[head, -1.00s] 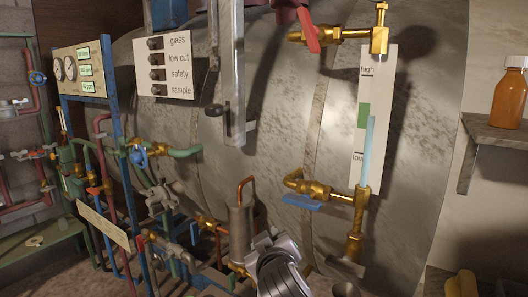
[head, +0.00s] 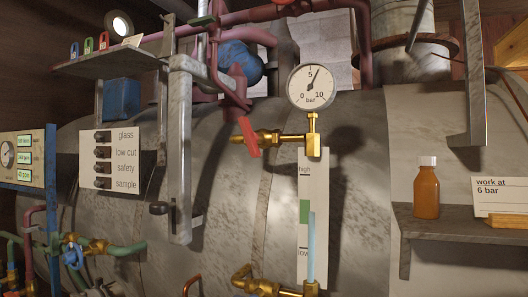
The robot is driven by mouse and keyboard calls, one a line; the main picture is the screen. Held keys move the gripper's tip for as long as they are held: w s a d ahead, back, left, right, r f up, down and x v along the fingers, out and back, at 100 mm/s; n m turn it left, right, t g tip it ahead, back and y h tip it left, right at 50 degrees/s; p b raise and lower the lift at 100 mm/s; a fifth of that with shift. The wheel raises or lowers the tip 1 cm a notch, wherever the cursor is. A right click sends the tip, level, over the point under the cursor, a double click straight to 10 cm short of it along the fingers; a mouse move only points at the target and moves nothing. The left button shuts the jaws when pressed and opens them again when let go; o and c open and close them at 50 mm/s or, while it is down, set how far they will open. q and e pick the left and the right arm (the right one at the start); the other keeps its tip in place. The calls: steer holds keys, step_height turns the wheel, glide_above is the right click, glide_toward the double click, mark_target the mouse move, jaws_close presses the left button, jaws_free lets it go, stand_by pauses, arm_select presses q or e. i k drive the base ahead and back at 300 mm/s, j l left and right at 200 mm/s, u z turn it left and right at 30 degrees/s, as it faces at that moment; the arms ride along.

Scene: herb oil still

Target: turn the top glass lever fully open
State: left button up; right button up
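The top glass lever (head: 248,137) is a red handle on the brass top fitting (head: 285,137) of the sight glass. It stands steeply tilted, across the roughly level brass pipe, at the fitting's left end. The sight glass (head: 311,250) is a pale blue column in front of a white plate (head: 314,180) marked high and low, with a green band. Its level top shows below the middle of the plate. The bottom brass fitting (head: 262,287) is cut by the lower picture edge. Neither of my grippers shows in the head view.
A pressure gauge (head: 313,87) sits above the top fitting, its needle just right of 5. A grey vertical post (head: 180,150) stands left of the lever. A shelf (head: 440,228) at right bears an orange bottle (head: 427,190) and a "work at 6 bar" card (head: 503,194).

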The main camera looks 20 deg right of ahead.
mark_target(252, 138)
steer(key=i+j+z, duration=0.15)
steer(key=z, duration=0.3)
steer(key=i+j+z, duration=0.1)
steer(key=j+z, duration=0.15)
steer(key=z, duration=0.2)
steer(key=i+j+z, duration=0.2)
steer(key=j, duration=0.15)
steer(key=j+z, duration=0.2)
steer(key=j, duration=0.15)
steer(key=i+j+z, duration=0.1)
steer(key=j+z, duration=0.15)
steer(key=j, duration=1.35)
